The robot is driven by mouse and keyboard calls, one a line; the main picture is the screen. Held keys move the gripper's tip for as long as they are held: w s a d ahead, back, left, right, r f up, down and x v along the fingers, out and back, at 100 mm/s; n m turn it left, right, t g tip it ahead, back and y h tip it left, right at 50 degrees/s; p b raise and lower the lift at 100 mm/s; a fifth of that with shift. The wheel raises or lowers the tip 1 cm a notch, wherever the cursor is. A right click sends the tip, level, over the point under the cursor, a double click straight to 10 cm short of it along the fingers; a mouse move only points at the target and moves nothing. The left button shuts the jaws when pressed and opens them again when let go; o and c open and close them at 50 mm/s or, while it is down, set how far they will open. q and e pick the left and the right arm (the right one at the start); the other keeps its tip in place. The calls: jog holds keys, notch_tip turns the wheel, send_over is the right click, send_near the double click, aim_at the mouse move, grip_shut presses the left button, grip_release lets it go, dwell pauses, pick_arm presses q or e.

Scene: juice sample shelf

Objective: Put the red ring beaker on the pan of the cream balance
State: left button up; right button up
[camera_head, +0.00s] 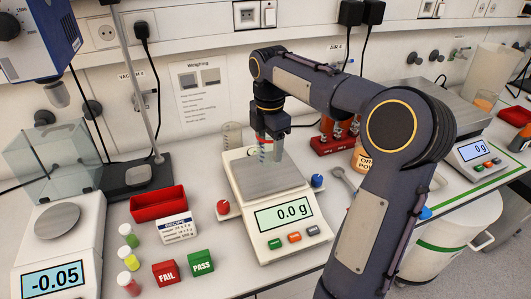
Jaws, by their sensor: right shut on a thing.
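The cream balance (244,217) stands at the middle of the bench, with a bare square metal pan (268,180) and a display reading 0.0 g. My right gripper (268,138) points down over the back part of the pan. It is shut on a small clear beaker (265,153) with a reddish band, which I take for the red ring beaker; the fingers partly hide it. Whether its base touches the pan I cannot tell. My left gripper is out of view.
A second balance (88,242) reading -0.05 stands at left, and a third (466,153) at right. A red tray (158,203), FAIL block (166,273), PASS block (201,262) and small vials lie left of the middle balance. A red rack (328,145) and an orange-labelled jar (362,158) stand right.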

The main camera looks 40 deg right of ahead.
aim_at(266, 155)
jog(key=shift+w+d+f, duration=0.15)
jog(key=shift+w+f, duration=0.25)
jog(key=shift+f, duration=0.1)
jog(key=shift+w+d+f, duration=0.15)
jog(key=shift+w+f, duration=0.25)
jog(key=shift+f, duration=0.1)
jog(key=shift+w+f, duration=0.15)
jog(key=shift+f, duration=1.6)
jog(key=shift+f, duration=0.2)
jog(key=o, duration=1)
jog(key=shift+r, duration=0.15)
